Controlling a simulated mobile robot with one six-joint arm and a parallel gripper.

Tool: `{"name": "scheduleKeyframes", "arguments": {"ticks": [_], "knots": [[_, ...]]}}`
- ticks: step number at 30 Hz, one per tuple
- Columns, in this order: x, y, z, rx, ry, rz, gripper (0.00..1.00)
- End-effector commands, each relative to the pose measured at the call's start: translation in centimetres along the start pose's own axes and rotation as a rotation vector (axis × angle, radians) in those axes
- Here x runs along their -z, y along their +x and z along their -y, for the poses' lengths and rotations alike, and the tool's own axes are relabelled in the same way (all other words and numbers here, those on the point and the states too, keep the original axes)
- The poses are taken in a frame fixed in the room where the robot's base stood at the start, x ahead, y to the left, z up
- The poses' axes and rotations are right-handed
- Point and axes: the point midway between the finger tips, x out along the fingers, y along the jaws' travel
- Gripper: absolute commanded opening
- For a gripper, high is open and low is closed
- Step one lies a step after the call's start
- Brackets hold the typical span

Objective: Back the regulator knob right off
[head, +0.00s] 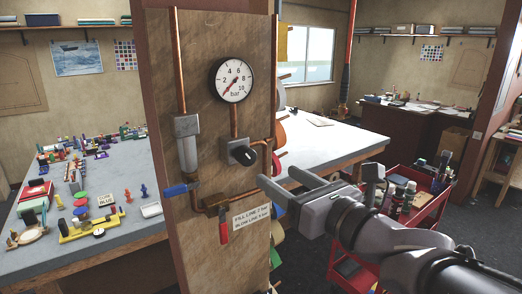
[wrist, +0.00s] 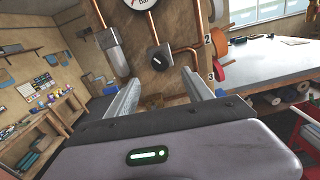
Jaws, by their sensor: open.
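The regulator knob (head: 243,154) is a black round knob with a pale pointer mark, on a grey body on the wooden pipe board. It also shows in the wrist view (wrist: 157,58), ahead of the fingers and slightly above their tips. The pressure gauge (head: 231,80) sits above it; its needle points to the lower left, at the low end of the scale. In the wrist view the gauge is cut off by the top edge. My gripper (head: 281,179) is open and empty, to the right of and below the knob in the head view, apart from it.
A grey filter (head: 187,143), a blue lever (head: 180,188), a red lever (head: 224,230) and a sign (head: 251,217) share the board with copper pipes. Cluttered workbench (head: 40,249) stands left; a red cart (head: 350,270) with bottles stands behind my arm.

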Motion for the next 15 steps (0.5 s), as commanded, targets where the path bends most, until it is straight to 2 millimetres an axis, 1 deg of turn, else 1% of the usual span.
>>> {"name": "scheduleKeyframes", "arguments": {"ticks": [1,3,6,9,12,15], "knots": [[0.2,1.6,-0.2,-0.008,0.001,-0.004,0.59],[0.2,3.8,-0.2,-0.006,0.000,-0.004,0.59],[0.2,6.7,-0.2,-0.005,-0.001,-0.004,0.59],[0.1,9.1,-0.2,-0.004,-0.003,-0.004,0.59],[0.1,10.9,-0.2,-0.003,-0.004,-0.004,0.59],[0.1,12.2,-0.2,-0.003,-0.004,-0.003,0.59]]}}
